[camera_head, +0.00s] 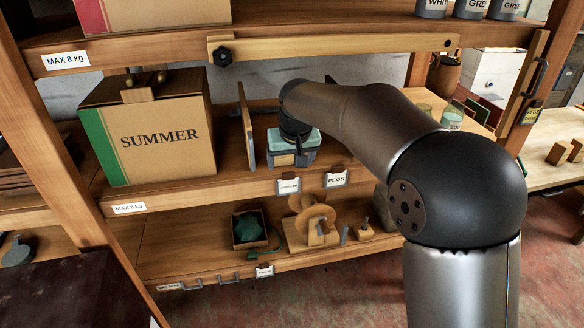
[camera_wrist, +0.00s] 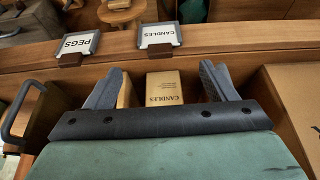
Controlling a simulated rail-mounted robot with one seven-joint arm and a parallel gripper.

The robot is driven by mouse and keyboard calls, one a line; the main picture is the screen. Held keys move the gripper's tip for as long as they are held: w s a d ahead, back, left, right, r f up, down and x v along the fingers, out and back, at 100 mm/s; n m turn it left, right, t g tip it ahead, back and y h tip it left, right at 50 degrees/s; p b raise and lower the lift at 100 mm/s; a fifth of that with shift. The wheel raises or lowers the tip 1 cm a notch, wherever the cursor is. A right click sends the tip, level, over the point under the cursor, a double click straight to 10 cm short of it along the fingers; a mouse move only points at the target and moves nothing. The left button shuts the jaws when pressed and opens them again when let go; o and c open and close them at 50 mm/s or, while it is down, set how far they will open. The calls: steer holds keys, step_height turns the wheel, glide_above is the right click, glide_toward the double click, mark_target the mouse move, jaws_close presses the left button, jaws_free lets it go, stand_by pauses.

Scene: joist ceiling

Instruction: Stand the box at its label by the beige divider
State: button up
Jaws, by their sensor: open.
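The box (camera_wrist: 164,88) is small, tan and printed CANDLES. In the wrist view it is on the shelf just behind the CANDLES label (camera_wrist: 158,37). My gripper (camera_wrist: 165,82) is open, with one finger on each side of the box and gaps showing between fingers and box. In the head view my gripper (camera_head: 294,148) is low over the shelf, and it and my arm hide most of the box.
A large SUMMER box (camera_head: 160,140) stands left of the divider. The PEGS label (camera_head: 336,179) is right of the CANDLES label. A wooden bar (camera_head: 340,47) crosses above the opening. The lower shelf holds a tray (camera_head: 250,230) and a wooden reel (camera_head: 312,222).

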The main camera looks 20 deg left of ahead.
steer(key=s+d+f+m+h, duration=0.1)
steer(key=s+d, duration=0.3)
steer(key=d, duration=0.3)
steer(key=s+d+m+g, duration=0.1)
steer(key=s+d, duration=0.3)
steer(key=d, duration=0.3)
steer(key=s+d+f+m+h, duration=0.1)
steer(key=s+d, duration=0.3)
steer(key=d, duration=0.4)
steer(key=s+d+f+m+g, duration=0.1)
steer(key=s+d+f, duration=0.2)
steer(key=s, duration=0.6)
steer(key=s+d+f+m+g, duration=0.1)
steer(key=s+d+f, duration=0.2)
steer(key=s+d, duration=0.5)
steer(key=shift+s+d+f+m+g, duration=0.3)
steer(key=shift+s+f, duration=0.05)
steer(key=shift+s, duration=0.35)
